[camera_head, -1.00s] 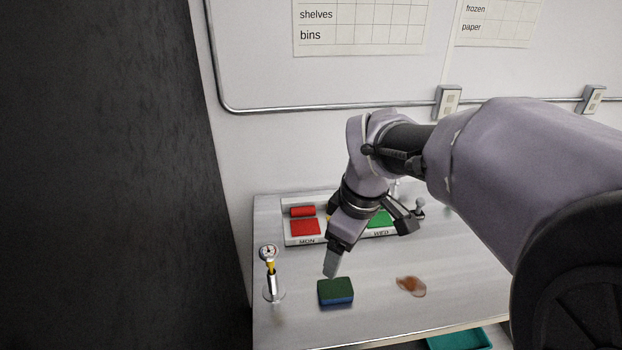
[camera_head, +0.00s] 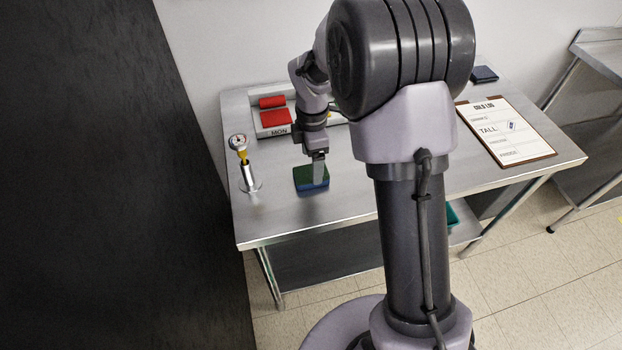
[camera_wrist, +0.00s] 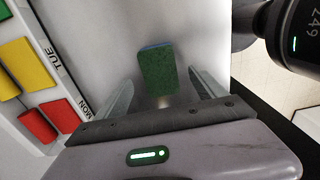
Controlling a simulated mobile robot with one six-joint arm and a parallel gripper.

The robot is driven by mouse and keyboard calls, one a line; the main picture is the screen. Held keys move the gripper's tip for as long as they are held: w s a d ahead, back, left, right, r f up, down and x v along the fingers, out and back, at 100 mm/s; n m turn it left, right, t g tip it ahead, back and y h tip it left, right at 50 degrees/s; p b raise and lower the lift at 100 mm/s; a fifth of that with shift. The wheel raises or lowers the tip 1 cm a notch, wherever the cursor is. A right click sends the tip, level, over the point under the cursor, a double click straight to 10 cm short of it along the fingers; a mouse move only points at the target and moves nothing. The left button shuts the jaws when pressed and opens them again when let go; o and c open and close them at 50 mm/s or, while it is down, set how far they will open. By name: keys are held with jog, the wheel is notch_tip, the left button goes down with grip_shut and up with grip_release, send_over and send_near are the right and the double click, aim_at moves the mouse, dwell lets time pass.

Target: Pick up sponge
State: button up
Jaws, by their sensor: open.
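The sponge (camera_head: 303,178), green on top and blue below, lies flat on the steel table near its front left. It also shows in the wrist view (camera_wrist: 156,70), ahead of and between the two fingers. My gripper (camera_head: 318,170) points down at the sponge and is open, with one finger overlapping it in the head view. In the wrist view the open jaws of my gripper (camera_wrist: 160,100) have a finger on each side, apart from the sponge. Whether a fingertip touches the sponge's edge I cannot tell.
A thermometer-like gauge on a stand (camera_head: 247,172) stands left of the sponge. A day-labelled tray (camera_head: 272,131) with red pieces lies behind, its yellow pieces in the wrist view. A clipboard (camera_head: 512,143) lies at right. The tabletop (camera_head: 290,222) before the sponge is clear.

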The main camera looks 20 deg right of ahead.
notch_tip(320, 180, down, 4)
jog(key=shift+a+f+b, duration=0.1)
jog(key=shift+f+b, duration=0.15)
jog(key=shift+b, duration=0.75)
jog(key=shift+r, duration=0.15)
jog(key=shift+c, duration=0.4)
jog(key=c, duration=1.3)
jog(key=shift+r, duration=0.1)
jog(key=shift+r+p, duration=0.3)
jog(key=shift+p, duration=0.1)
jog(key=r+p, duration=0.2)
jog(key=r, duration=0.1)
jog(key=shift+s+a+r, duration=0.1)
jog(key=shift+s, duration=0.1)
jog(key=s+a, duration=0.2)
jog(key=s, duration=0.2)
jog(key=s+a+p, duration=0.1)
jog(key=s+a, duration=0.2)
jog(key=s, duration=0.2)
jog(key=s+a+r+p, duration=0.1)
jog(key=s+a, duration=0.1)
jog(key=s, duration=0.2)
jog(key=shift+s+a, duration=0.15)
jog(key=shift+s, duration=0.25)
